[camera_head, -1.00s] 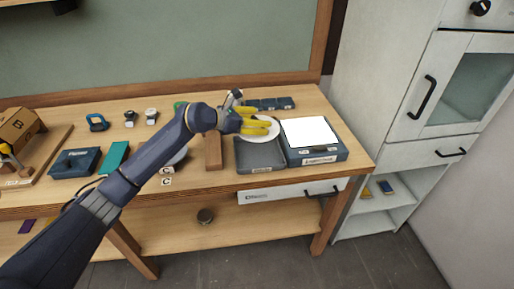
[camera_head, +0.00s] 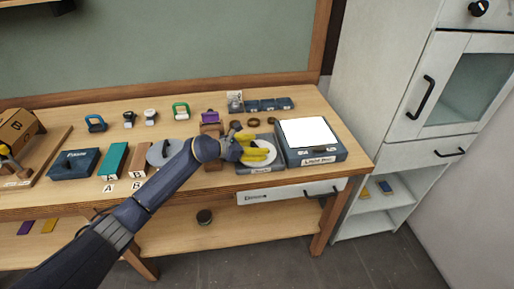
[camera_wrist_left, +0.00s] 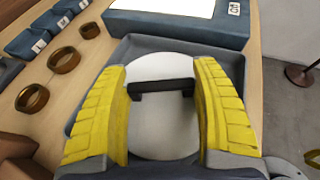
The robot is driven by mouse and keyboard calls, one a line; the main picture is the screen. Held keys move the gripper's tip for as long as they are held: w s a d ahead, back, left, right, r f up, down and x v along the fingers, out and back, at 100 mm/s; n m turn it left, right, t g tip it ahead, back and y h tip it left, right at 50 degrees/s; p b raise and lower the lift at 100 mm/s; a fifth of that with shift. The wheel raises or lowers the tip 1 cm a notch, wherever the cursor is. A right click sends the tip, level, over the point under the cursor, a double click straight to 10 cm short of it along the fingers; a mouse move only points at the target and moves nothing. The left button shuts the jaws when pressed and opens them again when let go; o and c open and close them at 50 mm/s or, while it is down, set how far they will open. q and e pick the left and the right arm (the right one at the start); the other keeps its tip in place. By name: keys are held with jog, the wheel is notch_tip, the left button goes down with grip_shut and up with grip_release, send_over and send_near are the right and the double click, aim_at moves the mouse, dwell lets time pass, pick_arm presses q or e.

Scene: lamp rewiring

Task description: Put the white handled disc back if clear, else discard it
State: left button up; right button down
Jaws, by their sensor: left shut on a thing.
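The white disc (camera_head: 268,147) is at the grey tray (camera_head: 241,168) on the bench. In the left wrist view the disc (camera_wrist_left: 165,125) has a black bar handle across its top and lies between my yellow fingers. The surface that shows is plain white; its underside is hidden. My left gripper (camera_wrist_left: 162,110) is shut on the disc, with a finger on each side. The tray's rim surrounds the disc in that view; I cannot tell whether the disc touches the tray floor. The light box (camera_head: 318,155) with a bright white top stands just right of the tray. My right gripper is not in view.
Several brown rings (camera_wrist_left: 64,60) and small blue boxes (camera_head: 268,104) lie behind the tray. A teal block (camera_head: 114,159) is farther left. A white cabinet (camera_head: 400,100) rises at the right.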

pick_arm(q)
jog(key=shift+f, duration=0.15)
jog(key=o, duration=1.4)
jog(key=shift+f, duration=0.1)
jog(key=shift+o, duration=0.2)
jog(key=v, duration=1.2)
jog(key=shift+r, duration=0.25)
